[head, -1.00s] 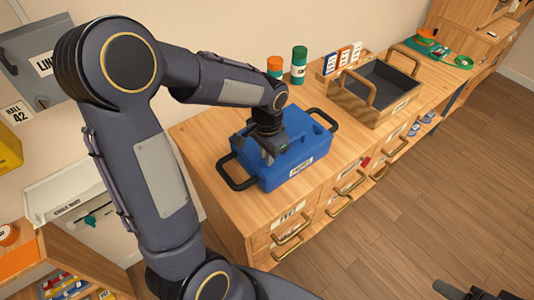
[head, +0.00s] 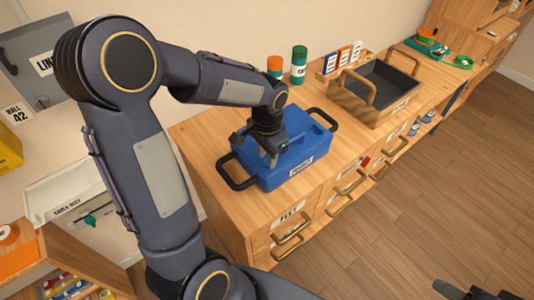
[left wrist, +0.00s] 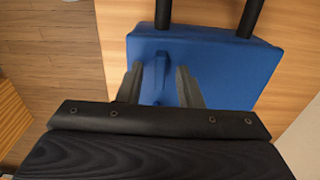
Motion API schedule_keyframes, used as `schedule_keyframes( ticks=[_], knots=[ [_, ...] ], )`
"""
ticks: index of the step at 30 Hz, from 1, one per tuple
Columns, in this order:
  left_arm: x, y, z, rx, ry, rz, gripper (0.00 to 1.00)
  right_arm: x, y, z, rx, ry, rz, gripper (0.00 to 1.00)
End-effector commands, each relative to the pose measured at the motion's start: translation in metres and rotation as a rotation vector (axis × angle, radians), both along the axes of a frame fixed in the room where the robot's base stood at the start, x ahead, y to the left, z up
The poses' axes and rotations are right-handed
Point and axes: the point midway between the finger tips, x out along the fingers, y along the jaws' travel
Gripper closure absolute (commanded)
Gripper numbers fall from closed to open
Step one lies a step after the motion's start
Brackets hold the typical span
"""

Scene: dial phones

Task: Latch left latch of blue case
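The blue case (head: 292,160) sits on the wooden cabinet top, with a black handle at each end and a white label on its front. My left gripper (head: 269,158) points down over the left part of its lid. In the left wrist view the case (left wrist: 220,68) lies below, and the two fingers of my left gripper (left wrist: 158,82) are apart. A raised blue piece (left wrist: 157,72), which looks like a latch, shows between them; I cannot tell if they touch it. The second latch is not clear. A dark part of my right gripper (head: 475,291) shows at the bottom right edge.
A wooden tray (head: 372,95) with two handles stands right of the case. Orange-topped and green bottles (head: 299,65) stand behind it, beside label cards. Drawers with brass handles (head: 287,236) are below. Bare wood lies left of the case.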

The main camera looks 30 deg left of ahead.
Motion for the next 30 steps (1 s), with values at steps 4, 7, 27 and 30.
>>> schedule_keyframes(
  ticks=[4,7,27,30],
  knots=[
    [0.001,0.0,0.005,0.0,-0.003,0.001,0.67,0.0,0.0,0.0,0.0,0.0,0.0,0.51],
    [0.001,0.0,0.019,-0.001,-0.006,0.001,0.67,0.0,0.0,0.0,0.0,0.0,0.0,0.51],
    [0.0,0.0,0.078,0.0,0.0,-0.001,0.67,0.0,0.0,0.001,0.0,0.0,0.0,0.51],
    [0.0,0.0,0.078,0.0,0.0,0.0,0.67,0.0,0.0,0.001,0.0,0.0,0.0,0.51]
  ],
)
